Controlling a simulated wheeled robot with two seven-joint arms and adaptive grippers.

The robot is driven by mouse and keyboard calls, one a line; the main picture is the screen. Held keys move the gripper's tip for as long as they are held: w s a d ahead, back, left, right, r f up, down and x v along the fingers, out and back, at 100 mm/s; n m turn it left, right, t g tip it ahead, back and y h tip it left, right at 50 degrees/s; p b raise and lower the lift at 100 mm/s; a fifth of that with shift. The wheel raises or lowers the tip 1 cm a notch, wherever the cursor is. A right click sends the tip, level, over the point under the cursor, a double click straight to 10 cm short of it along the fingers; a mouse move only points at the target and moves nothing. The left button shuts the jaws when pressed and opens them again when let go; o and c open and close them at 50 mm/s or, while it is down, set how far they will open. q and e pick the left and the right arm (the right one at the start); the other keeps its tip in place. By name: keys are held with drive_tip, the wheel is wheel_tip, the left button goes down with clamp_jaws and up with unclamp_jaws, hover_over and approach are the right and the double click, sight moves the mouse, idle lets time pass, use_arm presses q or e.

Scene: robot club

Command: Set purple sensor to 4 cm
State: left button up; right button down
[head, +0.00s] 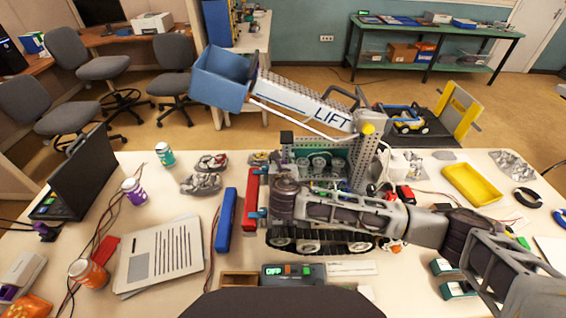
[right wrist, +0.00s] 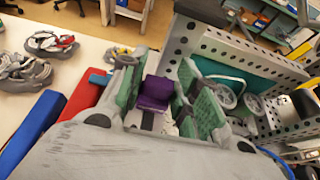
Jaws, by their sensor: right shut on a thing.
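The purple sensor (right wrist: 155,93) is a small purple block between the green-padded fingers of my right gripper (right wrist: 152,98) in the right wrist view. The fingers are shut on it, one pad on each side, and they hide part of it. In the head view my right arm comes in from the right across the tracked robot model (head: 321,246). Its hand ends at the model's left part, and the sensor cannot be made out there. My left gripper is not in view.
A red bar (head: 251,192) and a blue bar (head: 227,218) lie left of the model. The model's LIFT boom (head: 300,101) and blue bucket (head: 221,79) rise above it. A control box (head: 294,275) with a green display stands in front. Papers (head: 158,257) lie left.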

drive_tip(key=shift+s, duration=0.15)
drive_tip(key=shift+s+p, duration=1.35)
drive_tip(key=shift+s, duration=0.55)
drive_tip(key=c, duration=1.2)
unclamp_jaws()
drive_tip(key=shift+o, duration=0.2)
drive_tip(key=shift+s, duration=0.1)
drive_tip(key=shift+v, duration=5.9)
drive_tip(key=shift+r, duration=0.1)
